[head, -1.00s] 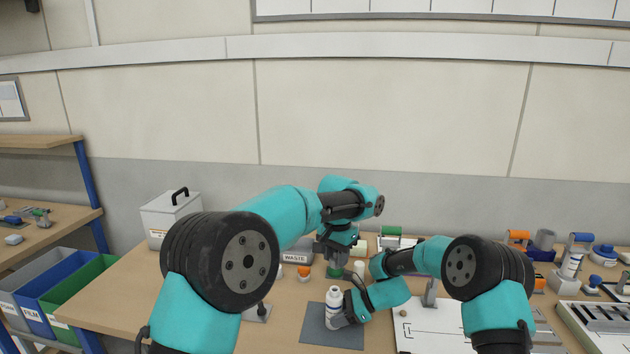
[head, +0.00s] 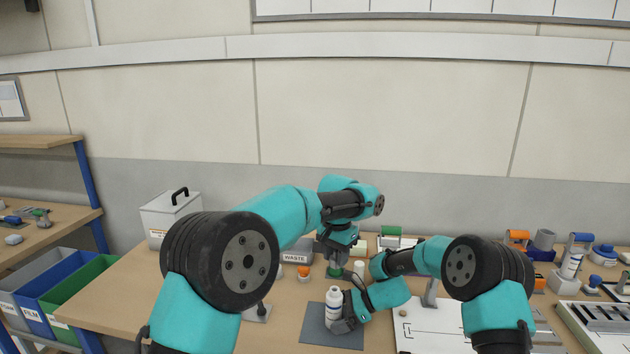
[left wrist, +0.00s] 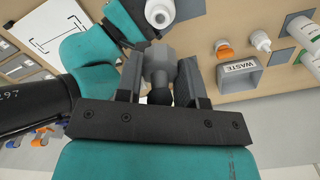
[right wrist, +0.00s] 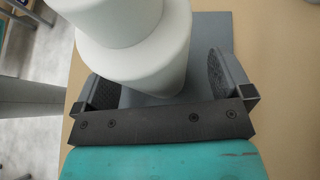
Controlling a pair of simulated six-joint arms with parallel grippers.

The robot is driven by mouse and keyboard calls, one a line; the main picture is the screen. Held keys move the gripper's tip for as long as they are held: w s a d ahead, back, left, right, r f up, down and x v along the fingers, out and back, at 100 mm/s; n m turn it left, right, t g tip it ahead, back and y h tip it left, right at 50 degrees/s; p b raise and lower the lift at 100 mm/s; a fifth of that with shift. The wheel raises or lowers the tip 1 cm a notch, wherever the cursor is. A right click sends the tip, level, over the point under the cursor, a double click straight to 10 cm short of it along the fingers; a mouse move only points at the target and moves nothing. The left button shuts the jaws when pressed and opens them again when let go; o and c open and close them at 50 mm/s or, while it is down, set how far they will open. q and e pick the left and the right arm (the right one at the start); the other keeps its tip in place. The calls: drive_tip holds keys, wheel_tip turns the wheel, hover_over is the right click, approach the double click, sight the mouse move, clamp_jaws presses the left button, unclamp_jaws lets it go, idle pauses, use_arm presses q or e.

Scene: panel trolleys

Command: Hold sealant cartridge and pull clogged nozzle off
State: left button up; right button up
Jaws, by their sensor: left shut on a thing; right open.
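The white cartridge (head: 333,308), a bottle shape with a narrower top, stands upright on the dark grey mat (head: 313,330). It fills the top of the right wrist view (right wrist: 140,40). My right gripper (head: 346,312) is open beside it, low down, with fingers apart on either side in the right wrist view. My left gripper (head: 336,254) is behind the cartridge and above the table, shut on a grey faceted piece (left wrist: 157,62). I cannot tell whether this piece is the nozzle. A green part (head: 334,271) shows just below that gripper. The cartridge's open top shows in the left wrist view (left wrist: 160,13).
A grey WASTE bin (head: 297,257) and a small orange-capped item (head: 304,272) stand left of the left gripper. A white marked board (head: 430,335) lies right of the mat. Caddies and tools crowd the right side.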

idle(0.4)
drive_tip(key=v, duration=0.7)
drive_tip(key=shift+d+r, duration=0.1)
drive_tip(key=shift+d, duration=0.15)
